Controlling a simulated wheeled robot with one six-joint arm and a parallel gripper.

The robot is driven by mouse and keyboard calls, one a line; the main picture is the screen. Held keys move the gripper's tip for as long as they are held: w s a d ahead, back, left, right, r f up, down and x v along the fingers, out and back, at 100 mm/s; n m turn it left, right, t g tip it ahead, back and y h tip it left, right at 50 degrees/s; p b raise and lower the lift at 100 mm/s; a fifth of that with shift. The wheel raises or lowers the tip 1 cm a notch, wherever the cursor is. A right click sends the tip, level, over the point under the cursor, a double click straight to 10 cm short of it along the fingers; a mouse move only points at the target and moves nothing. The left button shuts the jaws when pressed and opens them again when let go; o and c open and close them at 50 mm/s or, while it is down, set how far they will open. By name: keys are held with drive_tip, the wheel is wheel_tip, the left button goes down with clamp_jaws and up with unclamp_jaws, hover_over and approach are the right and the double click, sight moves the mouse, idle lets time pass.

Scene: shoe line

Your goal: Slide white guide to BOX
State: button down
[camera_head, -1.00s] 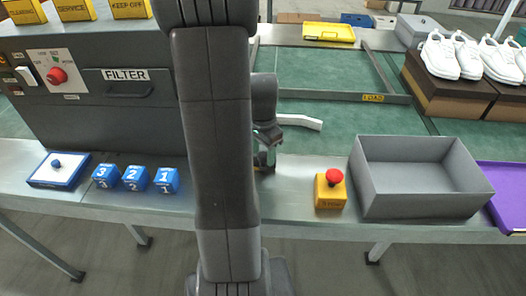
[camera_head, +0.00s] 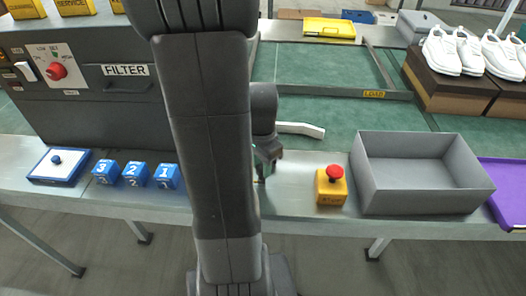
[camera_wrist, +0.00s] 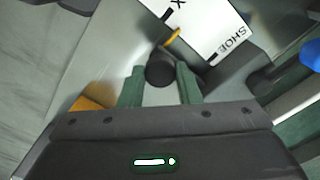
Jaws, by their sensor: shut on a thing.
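The white guide (camera_head: 302,129) is a bent white bar lying over the green belt, just right of my gripper (camera_head: 264,172). Its left end is hidden behind my gripper. In the wrist view my gripper (camera_wrist: 160,88) has its two green fingers on either side of a round black knob (camera_wrist: 160,70) and is shut on it. Beyond the knob is a white label plate (camera_wrist: 205,22) with the word SHOE and a cut-off word ending in X. A small yellow pointer (camera_wrist: 172,38) lies against the plate edge. My arm hides part of the ledge in the head view.
A yellow box with a red button (camera_head: 331,186) and an open grey bin (camera_head: 425,203) stand right of my gripper. Blue numbered cubes (camera_head: 136,174) sit left of my arm, before the FILTER machine (camera_head: 120,115). White shoes (camera_head: 470,55) stand on boxes at the back right.

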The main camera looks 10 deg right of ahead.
drive_tip(key=shift+s+a, duration=0.2)
drive_tip(key=shift+s, duration=0.35)
drive_tip(key=shift+s+a, duration=0.15)
drive_tip(key=shift+s, duration=0.4)
drive_tip(key=c, duration=1.1)
unclamp_jaws()
drive_tip(key=shift+o, duration=0.2)
wheel_tip(320, 180, up, 14)
drive_tip(key=p, duration=0.2)
drive_tip(key=shift+f, duration=0.15)
